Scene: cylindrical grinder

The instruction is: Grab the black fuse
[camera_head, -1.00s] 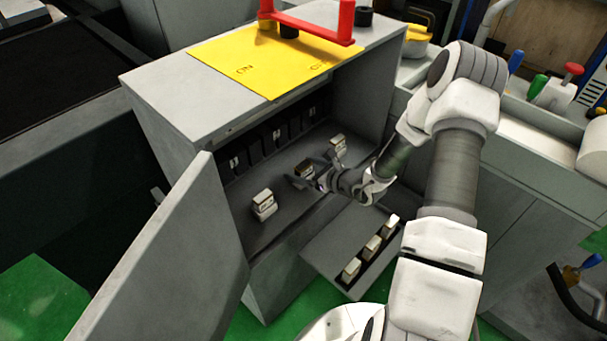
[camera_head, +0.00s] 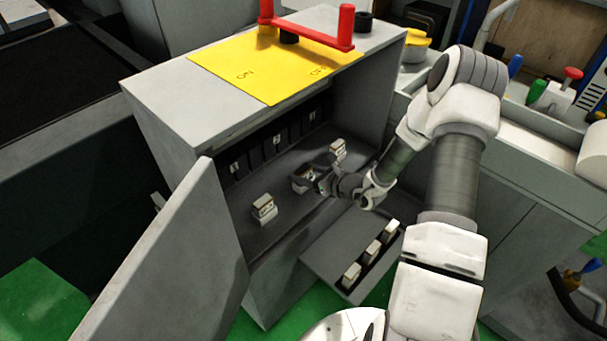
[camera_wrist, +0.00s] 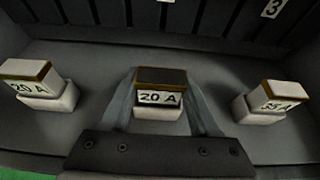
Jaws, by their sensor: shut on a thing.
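The black fuse (camera_wrist: 161,76) has a dark top, a brownish edge and a white front marked 20 A. It is upright in the middle of the wrist view, and in the head view it shows small (camera_head: 303,176) inside the open grey cabinet. My gripper (camera_wrist: 160,92) is shut on it, one finger along its left side and one along its right. In the head view my gripper (camera_head: 308,180) reaches in from the right.
A white-topped 20 A fuse (camera_wrist: 40,85) stands left and a 35 A fuse (camera_wrist: 265,103) right of my gripper. Dark slots line the cabinet back. The open door (camera_head: 175,255) is at left; a lower ledge (camera_head: 325,240) holds three fuses. A red handle (camera_head: 346,25) is on top.

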